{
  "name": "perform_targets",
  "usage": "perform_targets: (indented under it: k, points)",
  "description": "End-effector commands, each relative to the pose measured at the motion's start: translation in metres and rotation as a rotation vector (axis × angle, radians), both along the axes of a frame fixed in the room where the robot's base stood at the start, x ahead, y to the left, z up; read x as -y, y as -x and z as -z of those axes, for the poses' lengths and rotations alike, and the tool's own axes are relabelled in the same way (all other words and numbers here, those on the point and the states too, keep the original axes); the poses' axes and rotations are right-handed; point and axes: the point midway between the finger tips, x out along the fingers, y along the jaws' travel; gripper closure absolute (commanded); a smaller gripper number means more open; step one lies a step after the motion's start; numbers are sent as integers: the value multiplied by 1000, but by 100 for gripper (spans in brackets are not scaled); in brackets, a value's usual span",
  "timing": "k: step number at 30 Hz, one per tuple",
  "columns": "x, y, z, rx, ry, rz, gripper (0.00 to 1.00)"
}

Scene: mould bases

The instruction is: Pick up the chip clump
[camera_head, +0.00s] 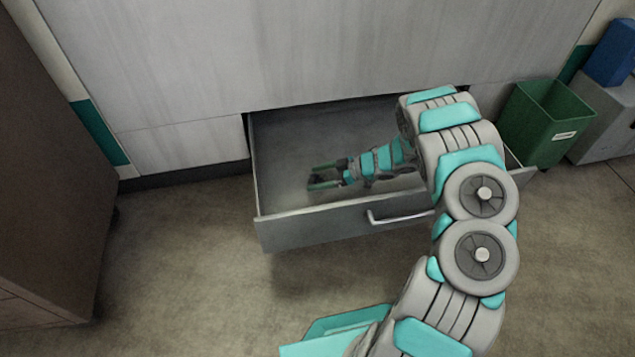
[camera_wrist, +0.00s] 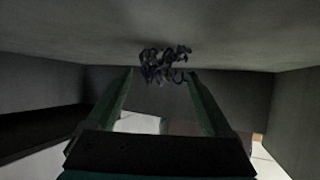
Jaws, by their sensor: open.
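The chip clump (camera_wrist: 163,64) is a tangle of dark curled shavings. In the wrist view it lies against the pale drawer floor, just past and partly between my fingertips. My gripper (camera_wrist: 160,74) is open, with one green finger on each side and a gap between them. In the head view my gripper (camera_head: 314,175) reaches left, low inside the open drawer (camera_head: 330,219). A small dark patch shows at its fingertips there, too small to tell clump from finger. I cannot tell whether the fingers touch the clump.
The drawer's front wall with its handle (camera_head: 400,217) and its side walls surround my gripper. The cabinet face (camera_head: 250,60) rises behind. A green bin (camera_head: 545,120) stands to the right, beside a grey box with a blue one (camera_head: 612,52) on it. A brown cabinet (camera_head: 45,170) stands left.

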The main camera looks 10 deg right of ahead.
Motion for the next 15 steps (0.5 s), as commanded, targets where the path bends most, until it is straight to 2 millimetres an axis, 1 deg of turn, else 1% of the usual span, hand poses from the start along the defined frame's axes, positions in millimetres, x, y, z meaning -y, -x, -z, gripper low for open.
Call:
perform_targets:
  k: [1, 6, 13, 14, 15]
  points:
    - [-7, -3, 6, -1, -2, -3, 14]
    - [-25, -11, 16, 1, -2, -2, 14]
    - [-26, -12, 16, 2, 0, 1, 14]
    - [-26, -12, 16, 2, 1, 1, 15]
    - [-26, -12, 16, 2, 1, 1, 20]
